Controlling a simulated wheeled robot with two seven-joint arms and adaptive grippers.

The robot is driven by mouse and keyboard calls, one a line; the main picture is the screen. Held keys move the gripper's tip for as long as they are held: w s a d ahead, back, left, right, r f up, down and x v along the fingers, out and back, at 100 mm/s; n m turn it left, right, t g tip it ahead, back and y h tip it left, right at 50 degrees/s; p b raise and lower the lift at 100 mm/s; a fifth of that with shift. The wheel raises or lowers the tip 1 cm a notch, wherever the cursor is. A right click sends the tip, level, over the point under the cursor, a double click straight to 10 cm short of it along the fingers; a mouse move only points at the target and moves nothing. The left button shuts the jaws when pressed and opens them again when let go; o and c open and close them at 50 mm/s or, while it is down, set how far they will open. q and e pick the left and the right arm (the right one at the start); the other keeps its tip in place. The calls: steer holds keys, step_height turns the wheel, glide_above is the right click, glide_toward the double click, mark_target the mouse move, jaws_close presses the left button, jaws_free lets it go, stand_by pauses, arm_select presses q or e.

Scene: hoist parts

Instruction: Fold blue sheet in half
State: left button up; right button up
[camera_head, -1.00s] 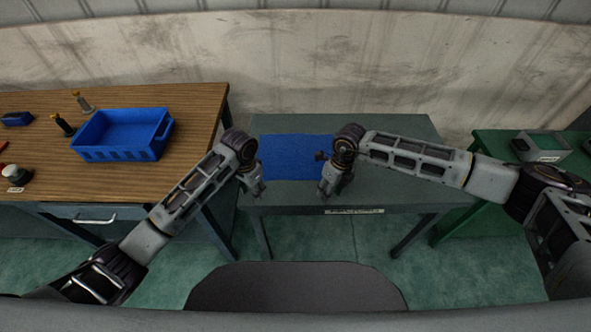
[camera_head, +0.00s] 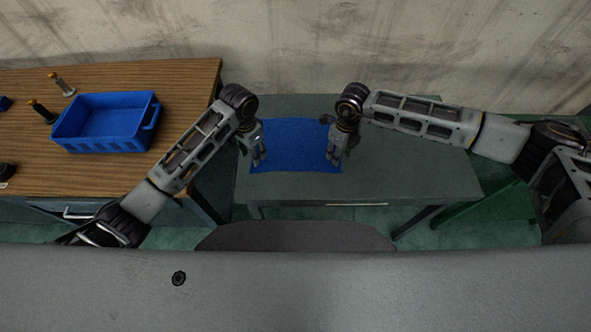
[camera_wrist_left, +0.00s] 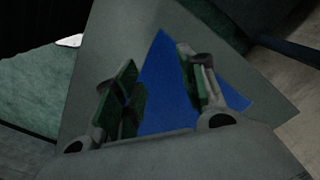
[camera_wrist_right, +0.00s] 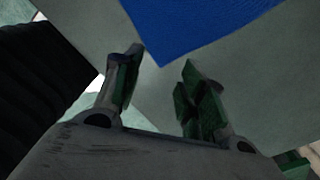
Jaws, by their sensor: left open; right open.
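The blue sheet (camera_head: 294,147) lies flat and unfolded on the grey table (camera_head: 400,170). My left gripper (camera_head: 259,163) is at the sheet's left edge, open and empty. In the left wrist view the sheet (camera_wrist_left: 168,85) shows between and beyond the open fingers (camera_wrist_left: 160,85). My right gripper (camera_head: 334,162) is at the sheet's right edge near its front corner, open and empty. In the right wrist view a corner of the sheet (camera_wrist_right: 195,25) lies just beyond the open fingertips (camera_wrist_right: 158,70). Both grippers hide parts of the side edges.
A wooden workbench (camera_head: 190,80) stands at the left with a blue crate (camera_head: 105,143) on it. A green table (camera_head: 490,205) is at the right. A dark chair back (camera_head: 295,236) is in front of the grey table. The table right of the sheet is clear.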

mark_target(257, 170)
arm_select(q)
steer(key=shift+s+r, duration=0.1)
steer(key=shift+s, duration=0.05)
arm_select(e)
steer(key=shift+s+r, duration=0.1)
steer(key=shift+s, duration=0.05)
arm_select(q)
steer(key=shift+f, duration=4.05)
arm_select(e)
steer(key=shift+f, duration=4.05)
arm_select(q)
steer(key=shift+f, duration=0.2)
arm_select(e)
steer(key=shift+f, duration=0.2)
arm_select(q)
steer(key=c, duration=0.7)
arm_select(e)
steer(key=c, duration=0.7)
arm_select(q)
steer(key=shift+f, duration=0.1)
jaws_close()
arm_select(e)
steer(key=shift+f, duration=0.1)
jaws_close()
arm_select(q)
steer(key=shift+a, duration=0.1)
arm_select(e)
steer(key=shift+d, duration=0.1)
